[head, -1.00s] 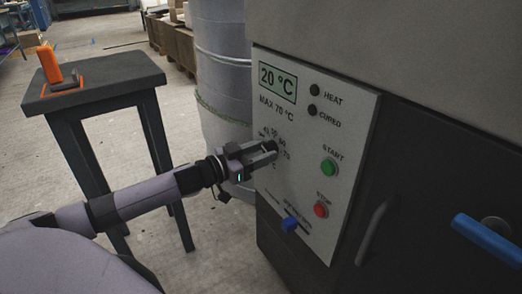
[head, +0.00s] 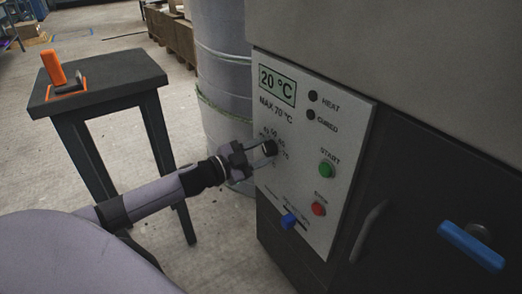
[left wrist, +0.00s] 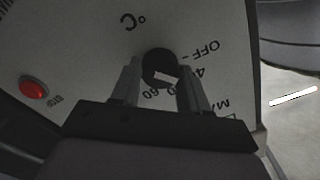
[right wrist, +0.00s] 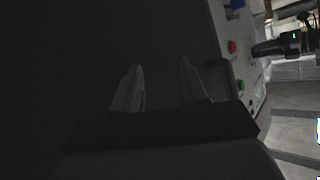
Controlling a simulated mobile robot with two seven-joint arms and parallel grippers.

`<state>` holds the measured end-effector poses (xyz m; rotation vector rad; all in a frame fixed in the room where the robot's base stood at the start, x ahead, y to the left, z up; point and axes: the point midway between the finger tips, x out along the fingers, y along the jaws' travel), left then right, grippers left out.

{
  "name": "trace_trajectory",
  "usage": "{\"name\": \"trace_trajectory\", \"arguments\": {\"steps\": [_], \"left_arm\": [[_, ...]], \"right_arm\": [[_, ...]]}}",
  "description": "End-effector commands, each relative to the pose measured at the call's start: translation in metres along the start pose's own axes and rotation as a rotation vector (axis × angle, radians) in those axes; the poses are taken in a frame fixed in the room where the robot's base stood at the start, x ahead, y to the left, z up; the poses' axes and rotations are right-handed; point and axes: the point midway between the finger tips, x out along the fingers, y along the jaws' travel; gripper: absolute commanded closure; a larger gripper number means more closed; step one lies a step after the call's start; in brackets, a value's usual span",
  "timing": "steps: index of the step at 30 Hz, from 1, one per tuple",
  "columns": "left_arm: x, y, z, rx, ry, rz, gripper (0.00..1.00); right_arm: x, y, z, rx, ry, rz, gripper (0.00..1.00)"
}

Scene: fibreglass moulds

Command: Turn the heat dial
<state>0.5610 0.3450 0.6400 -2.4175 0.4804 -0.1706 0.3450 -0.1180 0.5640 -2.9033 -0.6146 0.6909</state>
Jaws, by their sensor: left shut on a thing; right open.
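The heat dial (head: 269,148) is a small black knob on the white control panel (head: 335,125), with a scale marked from OFF upward in °C. My left gripper (head: 261,150) is shut on it from the front. In the left wrist view the two fingers stand on either side of the dial (left wrist: 160,68), which carries a white mark; I cannot tell the exact value it points at. The display (head: 277,85) above reads 20 °C, over "MAX 70 °C". My right gripper (right wrist: 160,72) is open and empty in the right wrist view, in front of a dark surface.
A blue handle (head: 470,246) sticks out at right. A black table (head: 105,80) holds an orange tool (head: 53,67).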

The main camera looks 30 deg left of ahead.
Motion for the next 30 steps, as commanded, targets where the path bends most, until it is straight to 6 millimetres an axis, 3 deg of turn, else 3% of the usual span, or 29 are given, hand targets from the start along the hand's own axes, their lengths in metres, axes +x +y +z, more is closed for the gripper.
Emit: {"name": "trace_trajectory", "arguments": {"steps": [14, 15, 17, 30], "left_arm": [[0.0, 0.0005, -0.0003, 0.014, 0.002, 0.001, 0.86], [0.0, 0.0005, -0.0003, 0.014, 0.001, 0.001, 0.46], [0.0, 0.0005, -0.0003, 0.014, 0.001, 0.001, 0.3], [-0.0069, 0.0004, 0.0001, 0.012, -0.001, 0.001, 0.3]], "right_arm": [[-0.0007, 0.0007, 0.0011, -0.001, -0.004, 0.003, 0.57], [-0.0007, 0.0007, 0.0011, -0.001, -0.004, 0.003, 0.57], [-0.0006, 0.0006, 0.001, 0.0, -0.003, 0.004, 0.57], [-0.0011, -0.0003, -0.0022, 0.005, 0.0, 0.007, 0.57]]}}
